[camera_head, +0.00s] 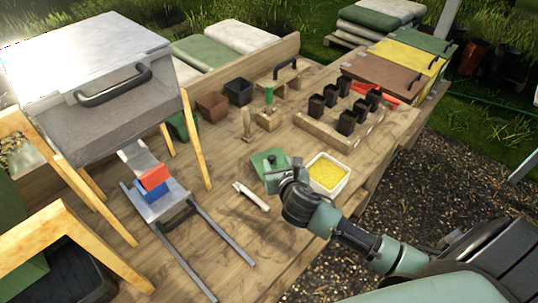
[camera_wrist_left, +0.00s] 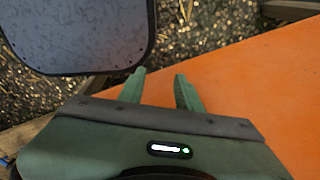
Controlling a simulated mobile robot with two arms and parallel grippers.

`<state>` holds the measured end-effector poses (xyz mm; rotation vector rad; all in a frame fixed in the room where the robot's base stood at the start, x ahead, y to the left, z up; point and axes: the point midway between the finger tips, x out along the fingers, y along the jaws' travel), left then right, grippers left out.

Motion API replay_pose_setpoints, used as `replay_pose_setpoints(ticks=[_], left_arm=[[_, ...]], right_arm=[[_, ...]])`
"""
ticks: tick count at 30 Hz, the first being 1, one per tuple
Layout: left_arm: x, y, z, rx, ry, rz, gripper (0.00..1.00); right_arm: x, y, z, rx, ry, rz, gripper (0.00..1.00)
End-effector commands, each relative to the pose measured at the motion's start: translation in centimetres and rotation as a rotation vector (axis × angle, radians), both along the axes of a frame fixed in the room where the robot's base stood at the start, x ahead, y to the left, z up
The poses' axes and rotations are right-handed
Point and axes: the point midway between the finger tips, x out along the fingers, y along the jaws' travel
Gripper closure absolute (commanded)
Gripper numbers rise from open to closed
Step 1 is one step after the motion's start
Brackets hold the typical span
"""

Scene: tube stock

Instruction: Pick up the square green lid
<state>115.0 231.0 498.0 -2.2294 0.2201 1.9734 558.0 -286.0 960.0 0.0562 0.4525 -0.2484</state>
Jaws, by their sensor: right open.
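The square green lid (camera_head: 262,160) lies on the wooden table in the head view, near the middle, with a small dark knob on top. My right gripper (camera_head: 273,178) is at its near right side, partly covering it. The right gripper is open; its fingers are small here, and I cannot tell whether they touch the lid. My left gripper (camera_wrist_left: 160,88) shows in the left wrist view, with its two green fingers apart and nothing between them. The left gripper is not visible in the head view.
A white tub with yellow contents (camera_head: 345,184) stands right of my right gripper. A pale-handled tool (camera_head: 251,196) lies to the left. A wooden rack (camera_head: 338,143) with several black pots is behind. An orange surface (camera_wrist_left: 258,80) shows in the left wrist view.

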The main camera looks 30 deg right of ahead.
Motion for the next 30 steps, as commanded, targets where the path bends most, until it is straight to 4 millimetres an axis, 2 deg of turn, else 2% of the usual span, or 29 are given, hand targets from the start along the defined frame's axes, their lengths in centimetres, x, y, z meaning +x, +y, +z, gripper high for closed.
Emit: replay_pose_setpoints(ticks=[7,11,14,18,22,25,26,30], left_arm=[[-3.5,0.2,0.2,0.004,0.048,0.0,0.66],[-4.6,0.5,0.7,0.008,0.063,0.0,0.66],[-4.4,0.4,0.8,0.007,0.061,0.0,0.66],[-3.0,0.4,0.9,0.006,0.042,0.0,0.66],[-1.4,0.3,1.1,0.003,0.018,0.0,0.66],[-1.3,0.2,1.1,0.002,0.016,0.0,0.66],[-1.4,0.3,1.0,0.003,0.017,0.0,0.66],[-2.1,0.3,1.0,0.004,0.027,0.0,0.66]], right_arm=[[1.9,-0.4,-1.1,0.002,0.002,-0.002,0.52],[3.4,-0.7,-2.1,0.003,0.001,-0.004,0.52],[4.5,-1.0,-2.9,0.003,0.001,-0.004,0.52],[5.5,-1.2,-3.5,0.002,0.001,-0.001,0.52],[5.6,-1.2,-3.6,0.002,0.002,0.0,0.52],[5.6,-1.2,-3.6,0.002,0.002,0.0,0.52],[5.6,-1.2,-3.6,0.002,0.002,0.0,0.55],[5.6,-1.2,-3.6,0.001,0.002,0.0,0.94]])
